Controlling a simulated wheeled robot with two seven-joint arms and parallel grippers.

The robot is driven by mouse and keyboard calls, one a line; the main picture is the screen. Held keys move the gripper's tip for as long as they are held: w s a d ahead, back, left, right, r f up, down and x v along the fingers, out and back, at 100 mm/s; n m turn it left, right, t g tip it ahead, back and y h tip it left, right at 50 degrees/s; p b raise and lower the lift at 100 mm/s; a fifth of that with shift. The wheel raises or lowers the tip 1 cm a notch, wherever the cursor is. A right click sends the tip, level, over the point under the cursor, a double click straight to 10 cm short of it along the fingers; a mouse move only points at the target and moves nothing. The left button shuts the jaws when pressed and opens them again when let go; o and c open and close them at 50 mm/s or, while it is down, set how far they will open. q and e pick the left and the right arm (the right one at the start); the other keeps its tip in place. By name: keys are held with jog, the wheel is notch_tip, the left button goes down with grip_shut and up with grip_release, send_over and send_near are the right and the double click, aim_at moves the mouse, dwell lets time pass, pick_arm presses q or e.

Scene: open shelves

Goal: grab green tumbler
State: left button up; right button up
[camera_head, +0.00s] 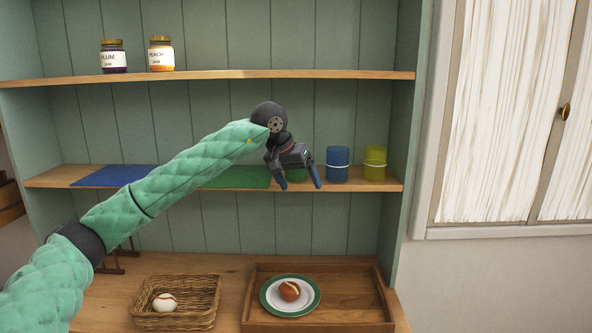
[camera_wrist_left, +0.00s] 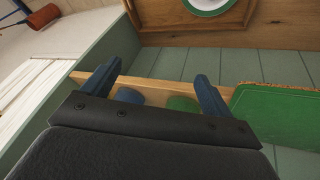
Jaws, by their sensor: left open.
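The green tumbler (camera_head: 295,174) stands on the middle shelf, mostly hidden behind my left gripper (camera_head: 301,186) in the head view. My left gripper is open and empty, its blue fingers pointing down in front of the shelf. In the left wrist view, the green tumbler (camera_wrist_left: 183,103) shows beside the right-hand finger of my left gripper (camera_wrist_left: 153,72), and a blue tumbler (camera_wrist_left: 130,95) shows near the left-hand finger. I see no contact with either tumbler. My right gripper is not in view.
The blue tumbler (camera_head: 338,165) and a yellow tumbler (camera_head: 375,163) stand right of the green one. A green mat (camera_head: 238,178) and blue mat (camera_head: 115,176) lie left. Below are a basket (camera_head: 206,290) and a tray (camera_head: 350,322) with a plate (camera_head: 264,296).

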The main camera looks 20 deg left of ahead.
pick_arm(q)
jog(key=a+r+y, duration=0.2)
jog(key=a+r, duration=0.2)
jog(key=a, duration=0.2)
jog(key=p, duration=0.3)
send_over(291, 172)
jog(key=s, duration=0.2)
jog(key=shift+a+y, duration=0.15)
jog(key=shift+y, duration=0.15)
jog(key=shift+w+f, duration=0.1)
jog(key=shift+w, duration=0.5)
jog(key=shift+w+p, duration=0.5)
jog(key=shift+p, duration=0.05)
jog(key=w+p, duration=0.1)
jog(key=w+d, duration=0.1)
jog(key=w, duration=0.1)
jog(key=shift+w+p, duration=0.25)
jog(key=shift+p, duration=0.15)
jog(key=shift+w+f+p, duration=0.15)
jog(key=shift+f+p, duration=0.2)
jog(key=shift+p, duration=0.05)
jog(key=shift+f, duration=0.2)
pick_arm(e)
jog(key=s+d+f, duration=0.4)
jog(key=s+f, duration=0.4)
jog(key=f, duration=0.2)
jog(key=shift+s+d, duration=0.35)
